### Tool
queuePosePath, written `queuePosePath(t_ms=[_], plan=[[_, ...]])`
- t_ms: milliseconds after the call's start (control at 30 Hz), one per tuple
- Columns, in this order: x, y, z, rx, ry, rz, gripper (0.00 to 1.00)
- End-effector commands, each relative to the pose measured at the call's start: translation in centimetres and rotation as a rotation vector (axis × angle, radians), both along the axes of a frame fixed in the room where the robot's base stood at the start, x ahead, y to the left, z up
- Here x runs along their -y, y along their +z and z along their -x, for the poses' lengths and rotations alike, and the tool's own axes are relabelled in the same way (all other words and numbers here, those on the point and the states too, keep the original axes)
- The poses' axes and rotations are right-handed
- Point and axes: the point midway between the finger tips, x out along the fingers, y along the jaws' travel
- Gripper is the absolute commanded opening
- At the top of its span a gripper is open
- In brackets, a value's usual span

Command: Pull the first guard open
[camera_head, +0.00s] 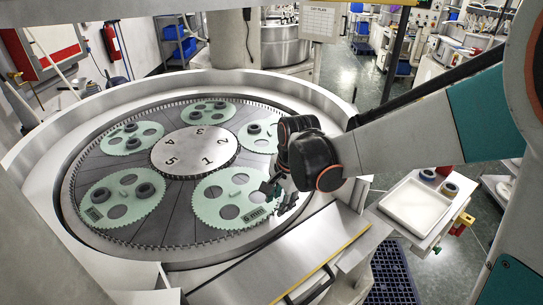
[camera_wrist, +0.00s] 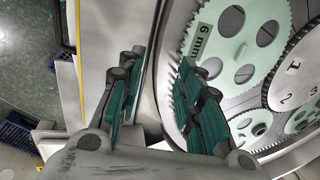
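The guard appears to be a flat, sloping metal panel (camera_head: 290,262) with a yellow-striped edge at the front of the round lapping machine. A dark bar stands at its lower edge. In the wrist view a pale panel with a yellow edge (camera_wrist: 98,30) lies left of the fingers. My gripper (camera_head: 282,198) is above the machine's front right rim, close to the carrier marked 6 mm (camera_head: 232,197). In the wrist view my gripper (camera_wrist: 158,98) is open, with a wide gap between its dark green pads and nothing held. I cannot tell whether it touches the rim.
Toothed pale green carriers with dark rings surround a numbered centre plate (camera_head: 195,150). A white tray (camera_head: 418,205) and dark rings (camera_head: 449,189) stand on a bench at right. A dark blue crate (camera_head: 393,275) is on the floor below. A red extinguisher (camera_head: 111,42) hangs at back left.

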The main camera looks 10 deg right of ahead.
Motion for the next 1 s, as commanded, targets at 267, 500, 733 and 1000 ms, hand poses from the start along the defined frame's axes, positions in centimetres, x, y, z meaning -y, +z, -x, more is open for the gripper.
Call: queuePosePath(t_ms=[267, 500, 733, 1000], plan=[[0.0, 2.3, -0.1, -0.021, 0.000, 0.012, 0.33], [0.1, 4.0, 0.3, -0.019, 0.001, 0.011, 0.33], [0.1, 4.3, 0.4, -0.019, 0.001, 0.011, 0.33], [0.3, 3.0, 0.2, -0.012, -0.029, -0.011, 0.00]])
